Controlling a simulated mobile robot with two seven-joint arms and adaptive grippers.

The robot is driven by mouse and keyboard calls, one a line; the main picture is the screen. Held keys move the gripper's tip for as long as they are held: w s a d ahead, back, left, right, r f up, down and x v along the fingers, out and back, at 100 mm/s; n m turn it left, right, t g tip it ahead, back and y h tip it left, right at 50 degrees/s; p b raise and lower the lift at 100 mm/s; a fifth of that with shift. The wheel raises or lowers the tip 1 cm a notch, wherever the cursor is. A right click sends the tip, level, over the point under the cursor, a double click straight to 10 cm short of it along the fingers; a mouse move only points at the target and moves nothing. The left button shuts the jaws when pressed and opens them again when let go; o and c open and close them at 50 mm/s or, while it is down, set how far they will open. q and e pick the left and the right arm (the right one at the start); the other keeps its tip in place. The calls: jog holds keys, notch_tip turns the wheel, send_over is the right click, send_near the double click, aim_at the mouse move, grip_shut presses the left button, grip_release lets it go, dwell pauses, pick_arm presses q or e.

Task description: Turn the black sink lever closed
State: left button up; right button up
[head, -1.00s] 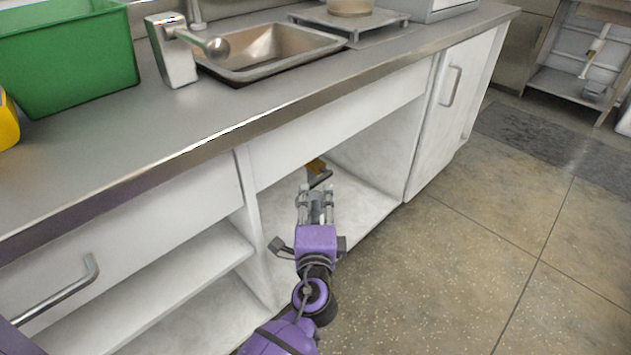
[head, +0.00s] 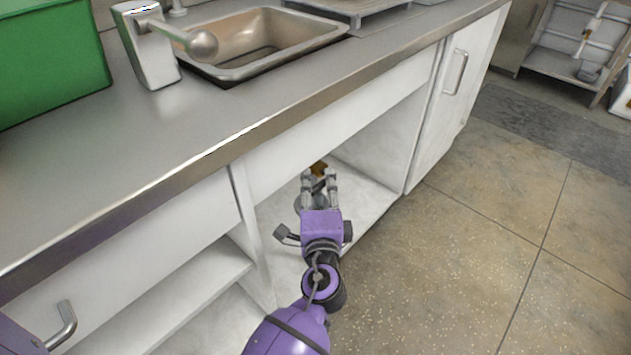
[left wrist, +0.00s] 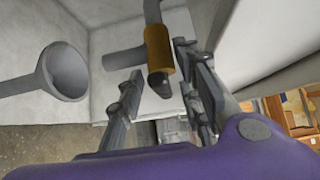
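A brass valve body (head: 318,168) sits in the open compartment under the sink, mostly hidden behind my left gripper (head: 319,176). In the left wrist view the brass body (left wrist: 159,50) is on a grey pipe (left wrist: 153,12). The short black lever (left wrist: 160,83) shows at its lower end. My left gripper (left wrist: 160,95) is open. The lever appears between its two fingers, and I see no clear contact. The lever is too hidden to make out in the head view. My right gripper is not in view.
A grey funnel-shaped piece (left wrist: 64,74) is left of the fingers in the left wrist view. The white cabinet's side panel (head: 378,120) bounds the compartment on the right. The counter (head: 130,140) with the sink (head: 262,40) is above. Floor to the right is clear.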

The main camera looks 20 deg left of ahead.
pick_arm(q)
jog(key=shift+c, duration=0.5)
grip_shut()
